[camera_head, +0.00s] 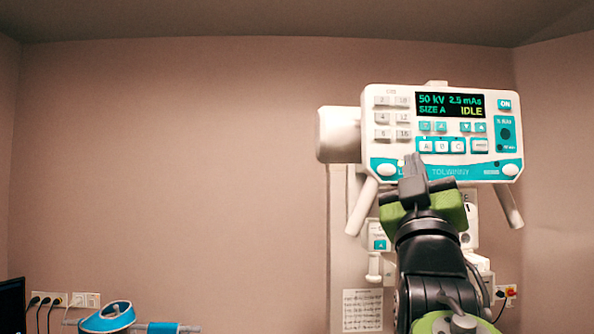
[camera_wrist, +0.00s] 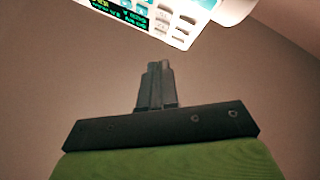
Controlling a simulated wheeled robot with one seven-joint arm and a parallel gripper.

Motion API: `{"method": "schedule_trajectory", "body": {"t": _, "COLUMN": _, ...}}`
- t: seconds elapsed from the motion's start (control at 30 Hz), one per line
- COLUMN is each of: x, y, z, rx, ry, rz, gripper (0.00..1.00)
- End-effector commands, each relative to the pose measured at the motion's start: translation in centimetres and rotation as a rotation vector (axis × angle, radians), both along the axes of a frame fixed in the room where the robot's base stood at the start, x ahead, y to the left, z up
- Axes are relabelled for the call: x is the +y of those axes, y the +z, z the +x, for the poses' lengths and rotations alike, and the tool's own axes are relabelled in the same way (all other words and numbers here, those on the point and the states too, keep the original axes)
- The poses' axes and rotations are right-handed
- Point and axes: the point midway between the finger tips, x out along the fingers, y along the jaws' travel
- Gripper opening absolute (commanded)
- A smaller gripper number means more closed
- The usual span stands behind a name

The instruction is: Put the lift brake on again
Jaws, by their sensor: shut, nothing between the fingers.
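The control panel (camera_head: 440,128) of the X-ray unit faces me in the head view. Its screen (camera_head: 450,105) reads 50 kV, 2.5 mAs, SIZE A, IDLE. A white oval button (camera_head: 387,169) sits at its lower left corner, its label partly hidden by my gripper. Another white oval button (camera_head: 510,170) is at the lower right. I cannot tell for sure which is the lift brake. My gripper (camera_head: 411,158) is shut and empty, fingers pointing up, just right of the left button; contact cannot be told. The wrist view shows the shut fingers (camera_wrist: 158,66) below the panel's edge (camera_wrist: 140,45).
Two slanted white handles (camera_head: 361,207) (camera_head: 509,205) hang from the panel's sides. A white cylinder (camera_head: 338,134) is at its left. A column (camera_head: 345,250) stands behind my arm. A blue object (camera_head: 108,317) lies low at left. The wall area at left is clear.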

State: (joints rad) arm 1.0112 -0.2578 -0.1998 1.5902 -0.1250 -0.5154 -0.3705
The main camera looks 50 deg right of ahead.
Motion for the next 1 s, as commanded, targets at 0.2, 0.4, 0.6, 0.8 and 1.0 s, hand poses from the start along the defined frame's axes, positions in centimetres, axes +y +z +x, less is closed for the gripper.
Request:
{"method": "schedule_trajectory", "body": {"t": 0.2, "x": 0.0, "y": -0.1, "z": 0.1, "rx": 0.001, "ry": 0.002, "rz": 0.003, "gripper": 0.0}}
{"method": "schedule_trajectory", "body": {"t": 0.4, "x": -1.4, "y": 0.1, "z": 1.5, "rx": 0.003, "ry": 0.002, "rz": 0.007, "gripper": 0.0}}
{"method": "schedule_trajectory", "body": {"t": 0.6, "x": -3.6, "y": 0.2, "z": 3.7, "rx": 0.004, "ry": 0.003, "rz": 0.007, "gripper": 0.0}}
{"method": "schedule_trajectory", "body": {"t": 0.8, "x": -5.4, "y": 0.1, "z": 5.5, "rx": 0.001, "ry": 0.005, "rz": 0.005, "gripper": 0.0}}
{"method": "schedule_trajectory", "body": {"t": 1.0, "x": -6.2, "y": -0.1, "z": 6.3, "rx": 0.0, "ry": 0.004, "rz": 0.004, "gripper": 0.0}}
